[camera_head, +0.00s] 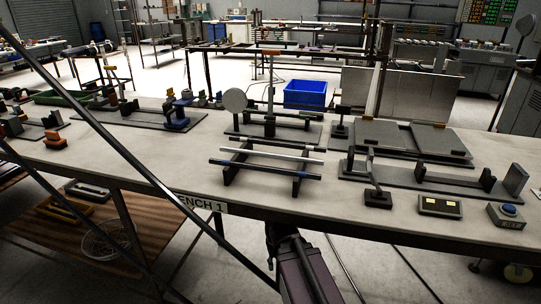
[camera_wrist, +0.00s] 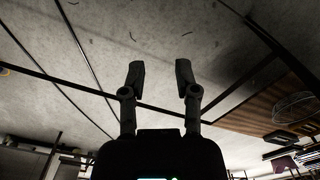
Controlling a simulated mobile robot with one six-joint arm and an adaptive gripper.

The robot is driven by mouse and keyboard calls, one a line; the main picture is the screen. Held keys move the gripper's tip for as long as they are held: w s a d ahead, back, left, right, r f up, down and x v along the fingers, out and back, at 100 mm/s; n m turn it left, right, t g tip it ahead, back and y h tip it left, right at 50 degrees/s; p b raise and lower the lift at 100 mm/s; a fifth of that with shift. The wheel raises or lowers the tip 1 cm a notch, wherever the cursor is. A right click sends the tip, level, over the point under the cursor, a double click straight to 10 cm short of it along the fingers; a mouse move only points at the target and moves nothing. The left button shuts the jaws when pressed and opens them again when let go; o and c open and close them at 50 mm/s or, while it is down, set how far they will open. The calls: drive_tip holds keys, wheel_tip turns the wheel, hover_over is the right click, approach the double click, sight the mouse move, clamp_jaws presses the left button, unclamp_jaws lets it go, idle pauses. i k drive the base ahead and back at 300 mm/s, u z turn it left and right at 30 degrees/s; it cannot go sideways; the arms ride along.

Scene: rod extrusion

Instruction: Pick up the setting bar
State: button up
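A small black rack (camera_head: 231,172) stands near the front edge of the bench in the head view. A silver bar (camera_head: 272,154) and a dark bar with blue marks (camera_head: 262,169) lie across it, one in front of the other. I cannot tell for certain which bar is the setting bar. My gripper (camera_wrist: 161,70) is open in the wrist view, with nothing between its fingers. It faces the grey floor, away from the bars. My gripper does not show clearly in the head view, where a part of my arm shows below the bench's front edge.
The long bench (camera_head: 150,160) also carries a fixture with a round disc (camera_head: 235,100), flat plates (camera_head: 414,138), a box with yellow buttons (camera_head: 440,206) and a blue-button box (camera_head: 508,215). A lower wooden shelf (camera_head: 75,232) holds trays. A blue crate (camera_head: 305,95) stands behind.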

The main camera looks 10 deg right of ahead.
sight(242, 151)
drive_tip(key=u, duration=0.9)
drive_tip(key=k, duration=0.75)
drive_tip(key=z, duration=0.65)
